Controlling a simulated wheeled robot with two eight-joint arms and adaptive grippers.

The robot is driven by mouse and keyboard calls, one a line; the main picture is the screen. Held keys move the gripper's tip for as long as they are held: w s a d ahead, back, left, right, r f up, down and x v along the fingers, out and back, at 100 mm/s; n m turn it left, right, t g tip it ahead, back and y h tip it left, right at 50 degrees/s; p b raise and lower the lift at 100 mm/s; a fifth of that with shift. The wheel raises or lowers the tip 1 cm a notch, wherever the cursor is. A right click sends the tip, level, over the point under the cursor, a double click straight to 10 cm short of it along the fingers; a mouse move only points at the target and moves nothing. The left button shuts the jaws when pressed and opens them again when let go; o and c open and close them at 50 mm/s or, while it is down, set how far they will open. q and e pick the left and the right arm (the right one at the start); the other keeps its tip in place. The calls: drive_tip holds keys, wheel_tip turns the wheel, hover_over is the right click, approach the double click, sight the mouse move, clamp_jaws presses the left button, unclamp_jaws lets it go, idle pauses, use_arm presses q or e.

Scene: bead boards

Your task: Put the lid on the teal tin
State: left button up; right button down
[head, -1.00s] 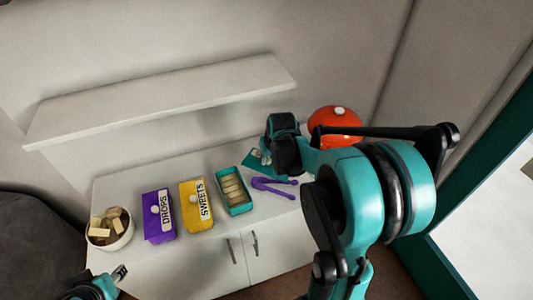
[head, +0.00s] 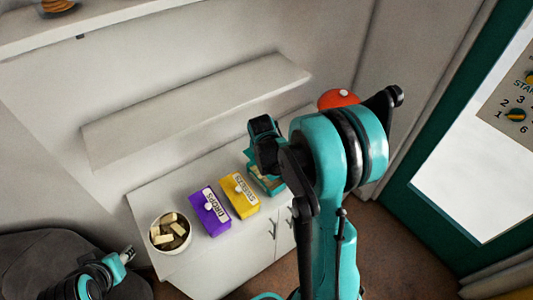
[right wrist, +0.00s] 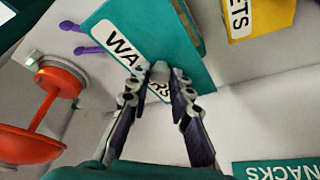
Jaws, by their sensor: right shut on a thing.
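The teal tin (head: 270,184) stands on the white cabinet to the right of the yellow tin, mostly hidden by my right arm in the head view. A teal lid (right wrist: 150,35) labelled WAFERS is held at its knob by my right gripper (right wrist: 160,72). In the right wrist view the lid covers most of the tin; part of the tin's side (right wrist: 190,22) shows beside it, and I cannot tell whether they touch or how well they line up. My left gripper (head: 127,254) is low at the left, away from the tins; its jaws are too small to read.
A yellow SWEETS tin (head: 240,194) and a purple DROPS tin (head: 210,211) stand lidded nearby. A white bowl (head: 155,241) of pale blocks is at the left end. A shelf (head: 200,110) is behind.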

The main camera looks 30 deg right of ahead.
drive_tip(key=shift+d+f+b, duration=0.1)
drive_tip(key=shift+f+b, duration=0.5)
drive_tip(key=shift+f, duration=0.3)
drive_tip(key=shift+f+b, duration=1.8)
drive_tip(key=shift+f, duration=0.5)
drive_tip(key=shift+f+b, duration=0.1)
drive_tip(key=shift+b, duration=0.25)
drive_tip(key=shift+f+b, duration=0.3)
drive_tip(key=shift+b, duration=0.05)
